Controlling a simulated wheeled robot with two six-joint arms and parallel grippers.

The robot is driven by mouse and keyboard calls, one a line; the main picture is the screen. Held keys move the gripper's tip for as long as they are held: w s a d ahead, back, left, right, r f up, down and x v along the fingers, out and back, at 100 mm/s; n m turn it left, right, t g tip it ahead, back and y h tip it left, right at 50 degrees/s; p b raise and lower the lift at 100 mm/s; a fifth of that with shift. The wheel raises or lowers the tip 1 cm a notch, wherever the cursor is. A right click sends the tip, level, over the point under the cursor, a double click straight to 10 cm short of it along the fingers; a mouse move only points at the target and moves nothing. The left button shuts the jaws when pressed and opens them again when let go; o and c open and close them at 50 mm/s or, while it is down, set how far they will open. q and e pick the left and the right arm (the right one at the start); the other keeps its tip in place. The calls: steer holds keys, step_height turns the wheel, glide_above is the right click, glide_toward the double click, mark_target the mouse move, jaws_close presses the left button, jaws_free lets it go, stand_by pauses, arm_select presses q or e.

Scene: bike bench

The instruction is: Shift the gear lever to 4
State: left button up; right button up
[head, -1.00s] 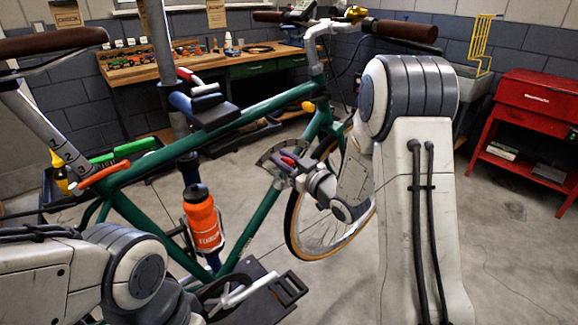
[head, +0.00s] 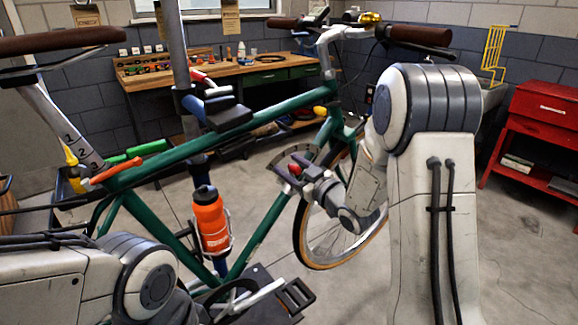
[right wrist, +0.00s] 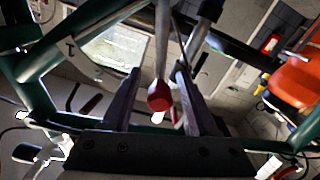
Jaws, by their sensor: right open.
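The gear lever has a red knob (head: 295,169) beside a grey fan-shaped plate (head: 276,163) by the green frame. In the right wrist view its red knob (right wrist: 160,97) and pale rod stand between my fingers, with gaps visible on both sides. My right gripper (head: 291,171) is open around the knob; it also shows in the right wrist view (right wrist: 158,76). The plate's marks are too small to read, so I cannot tell which position the lever is in. My left arm enters at the lower left; its gripper is out of view.
The green bicycle (head: 180,158) fills the middle, held at a grey post (head: 172,55). An orange bottle (head: 210,222) sits on its frame, left of my right gripper. The front wheel (head: 325,262) is close to my right forearm. A workbench (head: 150,83) and red cabinet (head: 540,105) stand behind.

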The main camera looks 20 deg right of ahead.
mark_target(300, 172)
steer(key=v, duration=0.7)
steer(key=shift+d, duration=0.1)
steer(key=shift+b+v, duration=1.45)
steer(key=shift+b, duration=1.15)
